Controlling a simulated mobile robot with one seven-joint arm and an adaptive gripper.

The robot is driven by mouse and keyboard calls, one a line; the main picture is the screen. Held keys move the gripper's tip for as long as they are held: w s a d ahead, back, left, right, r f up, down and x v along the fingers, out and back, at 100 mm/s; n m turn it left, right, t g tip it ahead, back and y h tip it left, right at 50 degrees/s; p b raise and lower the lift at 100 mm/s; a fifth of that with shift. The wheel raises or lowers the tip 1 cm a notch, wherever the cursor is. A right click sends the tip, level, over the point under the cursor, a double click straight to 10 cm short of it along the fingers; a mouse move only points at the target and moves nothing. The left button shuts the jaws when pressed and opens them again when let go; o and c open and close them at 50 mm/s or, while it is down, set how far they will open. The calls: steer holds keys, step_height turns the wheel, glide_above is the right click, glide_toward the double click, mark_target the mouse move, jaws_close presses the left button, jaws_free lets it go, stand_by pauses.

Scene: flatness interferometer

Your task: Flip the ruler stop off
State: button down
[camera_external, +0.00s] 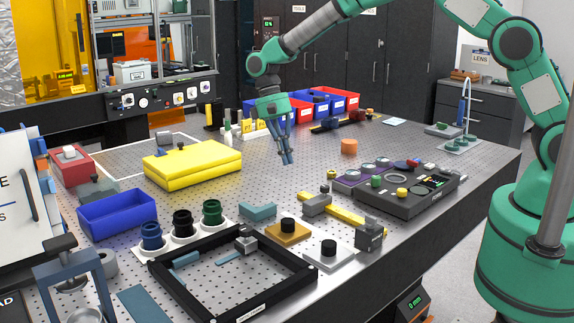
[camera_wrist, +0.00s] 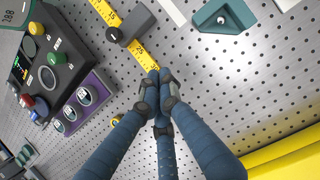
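The yellow ruler (camera_external: 345,213) lies on the perforated metal table in the external view. A grey stop block (camera_external: 317,204) sits across the ruler near its far end. In the wrist view the ruler (camera_wrist: 145,55) runs diagonally, with the grey stop (camera_wrist: 135,22) and its dark round knob across it near the top. My gripper (camera_external: 287,158) is above the table, up and left of the stop in the external view, apart from it. In the wrist view the fingertips of my gripper (camera_wrist: 160,92) are drawn together, with nothing seen between them. They cover part of the ruler.
A dark control box (camera_external: 415,195) with colored knobs stands right of the ruler. A yellow case (camera_external: 192,165) is left of my gripper. A black frame (camera_external: 232,275) and a dark grey block (camera_external: 370,235) are nearer the front. Bare table lies beneath my gripper.

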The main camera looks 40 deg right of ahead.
mark_target(317, 204)
steer(key=b+x, duration=0.1)
steer(key=x, duration=0.9)
steer(key=s, duration=0.3)
steer(key=shift+r, duration=0.15)
steer(key=shift+s, duration=0.45)
steer(key=shift+s, duration=0.1)
